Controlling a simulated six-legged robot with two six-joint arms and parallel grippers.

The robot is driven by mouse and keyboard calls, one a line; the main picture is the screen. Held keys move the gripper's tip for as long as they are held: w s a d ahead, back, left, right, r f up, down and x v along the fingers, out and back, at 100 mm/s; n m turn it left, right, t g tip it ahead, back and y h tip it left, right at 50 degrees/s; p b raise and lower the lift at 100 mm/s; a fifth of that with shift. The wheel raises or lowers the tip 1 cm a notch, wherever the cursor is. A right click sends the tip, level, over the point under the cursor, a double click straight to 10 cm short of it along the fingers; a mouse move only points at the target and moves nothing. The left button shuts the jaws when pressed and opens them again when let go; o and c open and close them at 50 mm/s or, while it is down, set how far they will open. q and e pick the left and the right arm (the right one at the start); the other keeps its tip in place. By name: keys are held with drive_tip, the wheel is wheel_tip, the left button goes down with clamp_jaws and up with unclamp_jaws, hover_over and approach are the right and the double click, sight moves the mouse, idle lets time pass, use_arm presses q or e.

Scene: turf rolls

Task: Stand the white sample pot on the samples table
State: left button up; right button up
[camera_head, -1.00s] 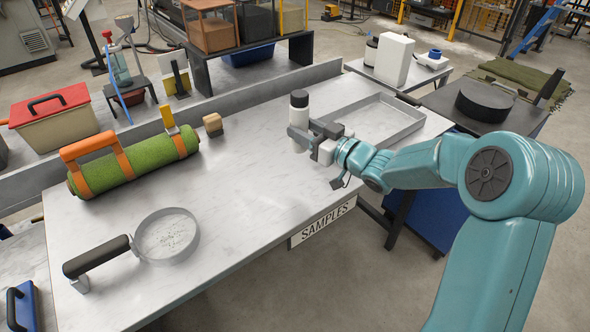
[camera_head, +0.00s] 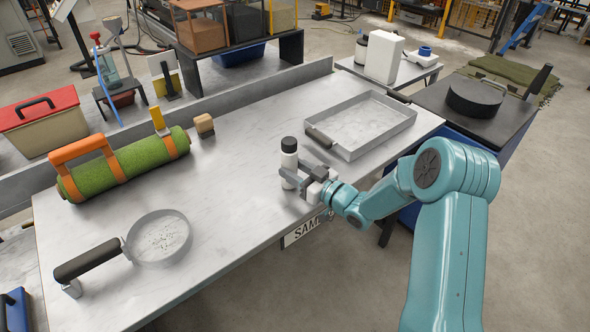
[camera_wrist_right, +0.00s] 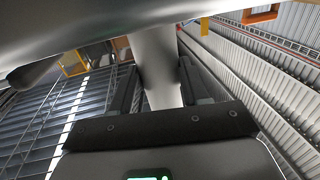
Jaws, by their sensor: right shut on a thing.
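The white sample pot (camera_head: 289,161) has a black lid and stands upright in my right gripper (camera_head: 296,180), near the front edge of the samples table (camera_head: 235,215). The jaws are shut around its lower part. The pot's base is at or just above the table top; I cannot tell if it touches. In the right wrist view a pale, blurred upright shape, likely the pot (camera_wrist_right: 158,70), sits between the dark fingers (camera_wrist_right: 158,95). The table's label, partly hidden by my arm, reads "SAM". My left gripper is not in view.
A metal tray (camera_head: 400,108) lies behind and right of the pot. A round sieve (camera_head: 158,238) with a black handle lies at left front. A green turf roll (camera_head: 128,165) in an orange carrier and a wooden block (camera_head: 204,124) are at the back left. The table's middle is clear.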

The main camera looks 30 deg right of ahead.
drive_tip(key=shift+f, duration=0.2)
drive_tip(key=o, duration=1.1)
drive_tip(key=shift+r, duration=0.15)
drive_tip(key=shift+s+d, duration=0.15)
drive_tip(key=shift+s, duration=0.1)
drive_tip(key=b+v, duration=0.1)
drive_tip(key=v, duration=1)
drive_tip(key=shift+s+b, duration=0.15)
drive_tip(key=shift+b, duration=0.2)
